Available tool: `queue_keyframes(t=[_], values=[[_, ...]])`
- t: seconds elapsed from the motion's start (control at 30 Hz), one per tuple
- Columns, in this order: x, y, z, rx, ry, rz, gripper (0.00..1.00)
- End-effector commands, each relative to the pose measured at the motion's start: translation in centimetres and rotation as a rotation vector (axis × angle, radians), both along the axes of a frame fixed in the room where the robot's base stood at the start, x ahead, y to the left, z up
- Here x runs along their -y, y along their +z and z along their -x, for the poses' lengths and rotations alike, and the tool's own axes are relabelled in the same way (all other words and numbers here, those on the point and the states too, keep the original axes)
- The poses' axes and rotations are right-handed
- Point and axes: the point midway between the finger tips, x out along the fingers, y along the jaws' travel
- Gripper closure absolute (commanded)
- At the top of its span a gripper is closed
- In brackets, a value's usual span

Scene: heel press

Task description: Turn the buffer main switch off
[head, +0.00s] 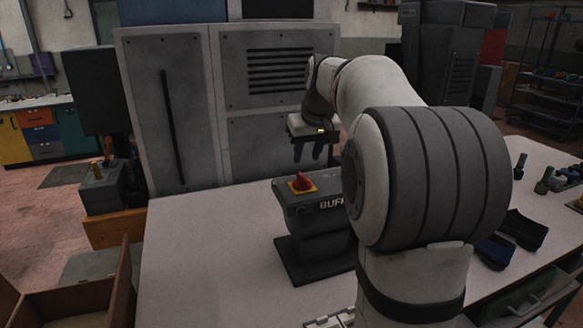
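The buffer main switch (302,182) is a red rotary knob on a yellow plate. It sits on top of a dark grey buffer box (322,232), whose front lettering "BUFF" is partly hidden by my arm. The box stands on a flat base on the pale table. My gripper (308,154) points down above and slightly behind the switch in the head view, apart from it. Its dark fingers look spread with a gap between them, and nothing shows between them.
The pale table (200,270) is clear left of the buffer box. A large grey cabinet (170,100) stands behind it. Dark trays (522,230) and small bottles (545,180) are on the right. An open wooden box (75,300) is at lower left.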

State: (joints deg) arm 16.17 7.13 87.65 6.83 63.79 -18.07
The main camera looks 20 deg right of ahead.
Motion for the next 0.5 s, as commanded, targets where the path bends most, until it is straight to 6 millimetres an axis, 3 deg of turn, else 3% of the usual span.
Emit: queue_keyframes(t=[0.5], values=[[0.1,-6.3,-2.7,0.0,0.0,0.0,0.66]])
